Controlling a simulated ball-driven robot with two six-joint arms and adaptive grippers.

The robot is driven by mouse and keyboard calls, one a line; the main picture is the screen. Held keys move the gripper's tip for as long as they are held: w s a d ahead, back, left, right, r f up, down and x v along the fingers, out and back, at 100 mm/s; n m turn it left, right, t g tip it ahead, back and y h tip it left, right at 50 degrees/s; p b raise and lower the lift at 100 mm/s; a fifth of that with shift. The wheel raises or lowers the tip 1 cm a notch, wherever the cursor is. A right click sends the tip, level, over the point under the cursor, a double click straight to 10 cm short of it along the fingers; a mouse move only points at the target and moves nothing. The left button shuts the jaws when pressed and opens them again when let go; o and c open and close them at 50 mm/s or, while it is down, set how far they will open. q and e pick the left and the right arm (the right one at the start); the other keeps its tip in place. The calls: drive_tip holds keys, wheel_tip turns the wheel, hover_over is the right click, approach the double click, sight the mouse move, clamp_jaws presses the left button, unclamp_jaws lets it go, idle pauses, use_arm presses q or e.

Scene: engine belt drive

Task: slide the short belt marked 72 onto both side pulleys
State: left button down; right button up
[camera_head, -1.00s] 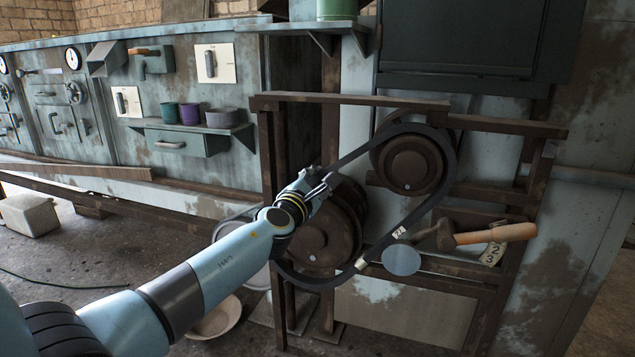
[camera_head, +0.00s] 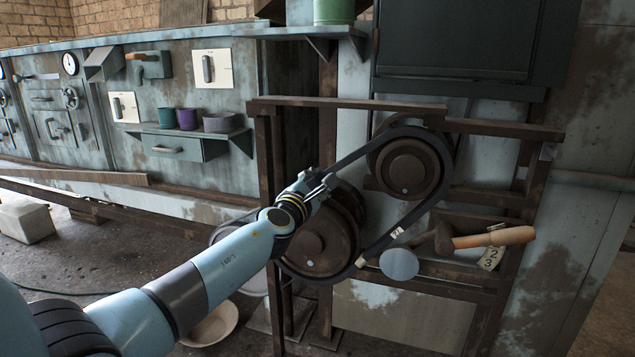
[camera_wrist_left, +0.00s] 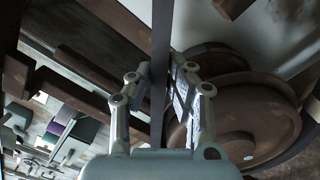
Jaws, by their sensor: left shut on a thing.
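The dark belt (camera_head: 433,208) is one long loop around the upper right pulley (camera_head: 405,170) and the lower left pulley (camera_head: 318,240). It bends over the right side of the upper pulley and under the lower one. My left gripper (camera_head: 330,182) is shut on the belt's upper run, in front of the lower pulley's top left. The left wrist view shows the belt strip (camera_wrist_left: 161,70) between the fingers. My arm hides the lower pulley's left side. My right gripper is not in view.
A pale round disc (camera_head: 399,263) sits below the belt's lower run. A hammer (camera_head: 495,238) lies on the frame's ledge at right, near a number tag (camera_head: 491,257). A rusty beam (camera_head: 350,104) crosses above the lower pulley. Cabinets with a shelf of cups (camera_head: 187,117) stand at left.

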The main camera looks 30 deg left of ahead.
use_arm(q)
drive_tip(key=shift+f, duration=0.1)
drive_tip(key=c, duration=1.2)
unclamp_jaws()
drive_tip(key=shift+f, duration=0.1)
drive_tip(key=shift+f, duration=0.1)
drive_tip(key=v, duration=2.2)
drive_tip(key=shift+d+r+b, duration=0.2)
drive_tip(key=shift+r+b, duration=0.15)
drive_tip(key=shift+b, duration=0.05)
drive_tip(key=shift+w, duration=0.1)
